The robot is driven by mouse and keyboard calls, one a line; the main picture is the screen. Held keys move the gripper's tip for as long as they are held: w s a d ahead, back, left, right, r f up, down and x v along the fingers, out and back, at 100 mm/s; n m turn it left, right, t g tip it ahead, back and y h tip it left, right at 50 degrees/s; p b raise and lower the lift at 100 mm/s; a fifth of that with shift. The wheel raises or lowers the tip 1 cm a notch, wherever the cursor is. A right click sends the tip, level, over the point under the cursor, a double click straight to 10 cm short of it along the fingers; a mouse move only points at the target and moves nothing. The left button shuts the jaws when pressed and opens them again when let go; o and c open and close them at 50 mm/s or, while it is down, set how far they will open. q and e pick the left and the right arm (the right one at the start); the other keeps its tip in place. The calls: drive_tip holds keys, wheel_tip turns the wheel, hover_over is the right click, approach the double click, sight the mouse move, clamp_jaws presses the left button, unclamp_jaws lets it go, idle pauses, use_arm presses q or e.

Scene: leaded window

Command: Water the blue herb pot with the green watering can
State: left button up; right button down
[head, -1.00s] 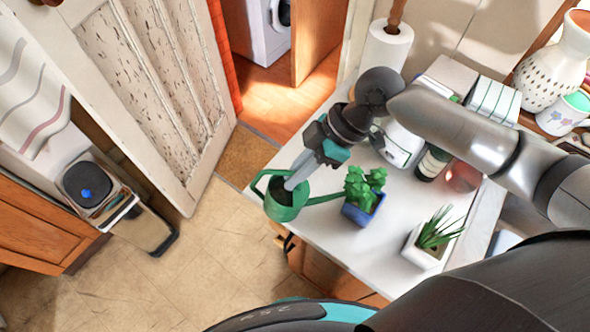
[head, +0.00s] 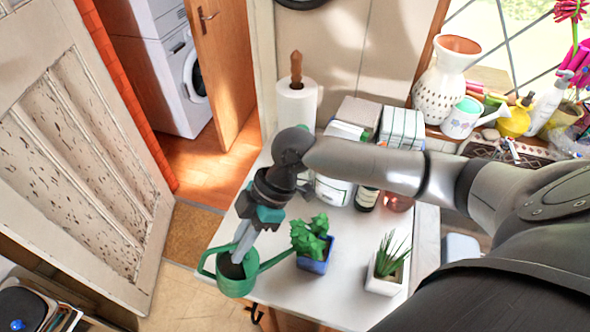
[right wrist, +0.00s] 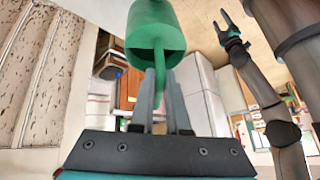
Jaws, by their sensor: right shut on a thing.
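The green watering can (head: 237,286) is at the counter's near left edge in the head view. My right gripper (head: 240,252) reaches down and is shut on it; its fingers partly cover the can's dark opening. The can looks roughly upright, its spout pointing right towards the herb. The can (right wrist: 156,28) also fills the top middle of the right wrist view, beyond the fingers. The blue herb pot (head: 314,265) with a leafy green herb stands on the counter just right of the spout. My left gripper (right wrist: 230,27) shows only in the right wrist view, with its fingers apart.
A white pot (head: 384,283) with a spiky plant stands right of the blue pot. Behind are a paper towel roll (head: 296,105), boxes and bottles. A white vase (head: 446,80) and a small white watering can (head: 463,117) stand at the window.

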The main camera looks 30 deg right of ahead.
drive_tip(key=shift+r, duration=0.15)
idle(0.3)
drive_tip(key=shift+d+r+y, duration=0.5)
drive_tip(key=shift+r+y, duration=0.3)
drive_tip(key=shift+d+r, duration=0.1)
drive_tip(key=shift+r, duration=0.1)
idle(1.1)
idle(0.7)
drive_tip(key=shift+a+f+h+p, duration=0.4)
drive_tip(key=shift+a+f+p, duration=0.05)
drive_tip(key=shift+p, duration=0.3)
drive_tip(key=shift+a+f+h+p, duration=0.25)
drive_tip(key=shift+f+h+p, duration=0.05)
drive_tip(key=shift+f, duration=0.4)
drive_tip(key=shift+r, duration=0.1)
